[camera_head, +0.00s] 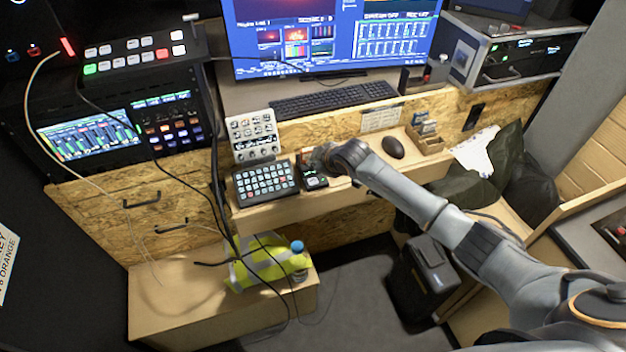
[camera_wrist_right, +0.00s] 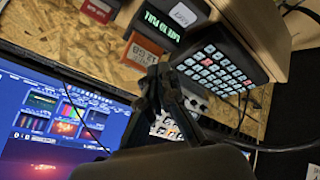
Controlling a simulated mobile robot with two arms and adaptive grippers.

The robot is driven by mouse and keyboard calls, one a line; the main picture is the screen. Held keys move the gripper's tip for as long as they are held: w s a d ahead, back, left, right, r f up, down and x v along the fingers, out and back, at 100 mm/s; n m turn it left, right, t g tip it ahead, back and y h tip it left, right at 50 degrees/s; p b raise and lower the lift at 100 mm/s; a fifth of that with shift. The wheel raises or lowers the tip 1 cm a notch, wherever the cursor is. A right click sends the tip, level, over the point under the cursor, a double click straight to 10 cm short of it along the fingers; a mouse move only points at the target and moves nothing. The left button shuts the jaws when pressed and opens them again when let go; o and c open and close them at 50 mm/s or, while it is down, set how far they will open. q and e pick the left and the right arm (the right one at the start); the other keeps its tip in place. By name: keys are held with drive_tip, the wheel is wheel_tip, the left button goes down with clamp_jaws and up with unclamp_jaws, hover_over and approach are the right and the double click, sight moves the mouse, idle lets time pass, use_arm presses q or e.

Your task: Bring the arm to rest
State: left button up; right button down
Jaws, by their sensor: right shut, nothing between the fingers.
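My right arm (camera_head: 440,210) comes in from the lower right and reaches over the desk. My right gripper (camera_head: 312,160) is above the desk's front shelf, by a small black device with a display (camera_head: 315,182). Its fingers show dark in the right wrist view (camera_wrist_right: 157,82), closed together with nothing between them. Whether the fingertips touch anything is hard to tell. My left gripper is not in view.
A button keypad (camera_head: 265,182) lies left of the gripper, with a white control panel (camera_head: 253,137) behind. A mouse (camera_head: 392,147), keyboard (camera_head: 332,99) and monitor (camera_head: 330,35) are nearby. A black case (camera_head: 424,278) stands below the arm. A bench (camera_head: 180,310) holds a yellow vest (camera_head: 258,265).

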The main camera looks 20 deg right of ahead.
drive_tip(key=s+a+f+m+g, duration=0.15)
drive_tip(key=s+a, duration=0.25)
drive_tip(key=s, duration=0.6)
drive_tip(key=s+a+f+m+g, duration=0.1)
drive_tip(key=s+a+f+m, duration=0.2)
drive_tip(key=s, duration=0.6)
drive_tip(key=s+d+r+m+g+h, duration=0.1)
drive_tip(key=s+d+m, duration=0.1)
drive_tip(key=s, duration=0.5)
drive_tip(key=s+d+r+m+g, duration=0.1)
drive_tip(key=s+d+r+m, duration=0.15)
drive_tip(key=s, duration=0.55)
drive_tip(key=s+d+r+m+g+h, duration=0.1)
drive_tip(key=s+d, duration=0.2)
drive_tip(key=s, duration=0.4)
wheel_tip(320, 180, down, 30)
drive_tip(key=s+g+b, duration=0.1)
drive_tip(key=s+b, duration=0.1)
drive_tip(key=s, duration=0.1)
drive_tip(key=s+d+f+g+b, duration=0.1)
drive_tip(key=s+d+f, duration=0.2)
drive_tip(key=s+f, duration=1.2)
drive_tip(key=shift+s+f+n+b, duration=0.3)
drive_tip(key=shift+s+f, duration=0.05)
drive_tip(key=shift+f, duration=0.35)
